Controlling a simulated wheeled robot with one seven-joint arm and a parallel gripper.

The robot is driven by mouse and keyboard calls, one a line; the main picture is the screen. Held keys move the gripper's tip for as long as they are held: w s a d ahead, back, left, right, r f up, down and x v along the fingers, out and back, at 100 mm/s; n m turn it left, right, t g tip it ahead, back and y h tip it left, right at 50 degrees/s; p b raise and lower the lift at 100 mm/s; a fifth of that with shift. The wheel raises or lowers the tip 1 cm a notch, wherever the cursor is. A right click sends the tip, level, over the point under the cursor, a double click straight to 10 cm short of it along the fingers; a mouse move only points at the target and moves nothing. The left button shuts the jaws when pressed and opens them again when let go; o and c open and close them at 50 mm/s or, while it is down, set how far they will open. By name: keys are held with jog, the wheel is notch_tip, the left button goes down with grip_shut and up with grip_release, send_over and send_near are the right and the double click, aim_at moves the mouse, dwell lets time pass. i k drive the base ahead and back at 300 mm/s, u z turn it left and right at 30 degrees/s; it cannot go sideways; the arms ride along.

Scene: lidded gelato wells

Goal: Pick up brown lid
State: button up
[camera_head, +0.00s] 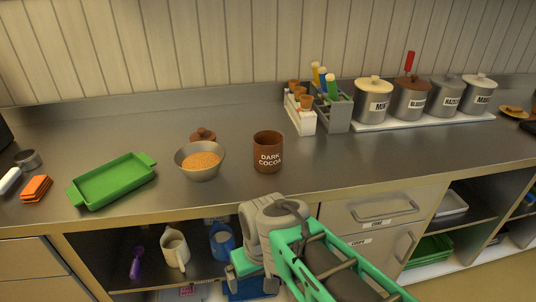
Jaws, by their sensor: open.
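A small brown lid (203,134) with a knob lies on the steel counter just behind a metal bowl, which hides its front part. A brown canister (268,152) marked DARK COCOA stands to the right of the bowl, its top uncovered. Another brown lid (411,82) sits on the second well of the row at right, with a red handle rising by it. My gripper (246,262) is low at the counter's front edge, in front of the canister and well away from both lids. It is open; its fingertips are hard to make out.
The bowl (201,170) holds orange grains. A green tray (113,181) and orange blocks (36,189) are at left. A holder with bottles (330,108) stands behind the canister, left of the lidded wells. The counter right of the canister is clear.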

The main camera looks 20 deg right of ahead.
aim_at(201, 134)
jog(key=u, duration=0.4)
jog(key=i, duration=0.45)
jog(key=u, duration=0.5)
